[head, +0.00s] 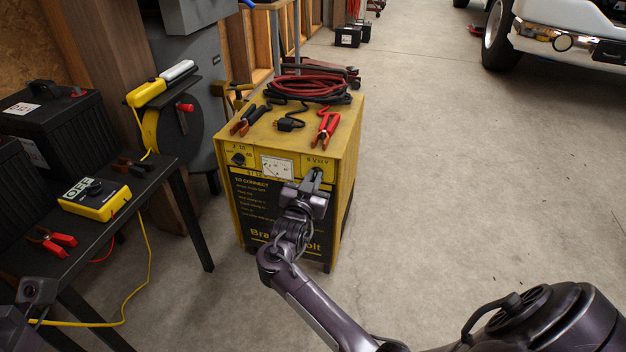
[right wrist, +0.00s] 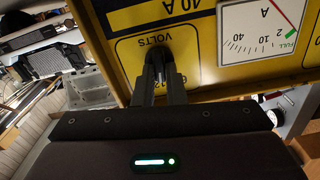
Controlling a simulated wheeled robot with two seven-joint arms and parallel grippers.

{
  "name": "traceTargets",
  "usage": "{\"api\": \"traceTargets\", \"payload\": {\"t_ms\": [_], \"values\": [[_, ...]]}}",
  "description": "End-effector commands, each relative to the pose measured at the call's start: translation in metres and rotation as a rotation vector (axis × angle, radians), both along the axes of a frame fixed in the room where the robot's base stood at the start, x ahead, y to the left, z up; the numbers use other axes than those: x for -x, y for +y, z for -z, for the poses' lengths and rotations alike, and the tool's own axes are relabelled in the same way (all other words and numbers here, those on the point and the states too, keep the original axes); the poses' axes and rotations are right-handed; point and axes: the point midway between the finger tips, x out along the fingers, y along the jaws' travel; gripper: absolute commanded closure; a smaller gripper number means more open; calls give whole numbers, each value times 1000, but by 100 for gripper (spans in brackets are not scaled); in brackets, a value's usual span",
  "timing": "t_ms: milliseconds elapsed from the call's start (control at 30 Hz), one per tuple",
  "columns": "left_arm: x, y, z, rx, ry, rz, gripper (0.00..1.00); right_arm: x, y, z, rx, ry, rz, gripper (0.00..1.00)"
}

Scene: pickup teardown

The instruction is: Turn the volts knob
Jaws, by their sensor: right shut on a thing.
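The volts knob (right wrist: 183,54) is a dark knob on the yellow panel marked VOLTS, at the upper right of the charger's front. My right gripper (right wrist: 166,72) is shut on the knob, its two dark fingers on either side of it. In the head view my right gripper (head: 314,184) is up against the right end of the yellow charger's (head: 347,150) front panel and hides part of the knob. The knob's setting cannot be read. A part of my left arm shows at the lower left edge of the head view, but its gripper jaws do not show.
Red and black cables (head: 300,90) and clamps lie on top of the charger. A gauge (head: 277,167) and another knob (head: 239,159) sit left on its panel. A black table (head: 178,200) with a yellow meter (head: 97,203) stands at left. The floor to the right is clear.

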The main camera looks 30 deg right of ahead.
Motion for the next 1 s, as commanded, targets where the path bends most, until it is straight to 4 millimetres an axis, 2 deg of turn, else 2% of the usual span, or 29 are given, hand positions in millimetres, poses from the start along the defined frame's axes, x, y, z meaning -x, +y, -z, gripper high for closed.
{"api": "traceTargets", "payload": {"t_ms": [500,1000], "values": [[1,0,1,0,-17,0,64,2,-1,2,-214,-247,0,100],[1,0,2,3,-14,-2,64,2,-1,2,-260,-304,0,100]]}}
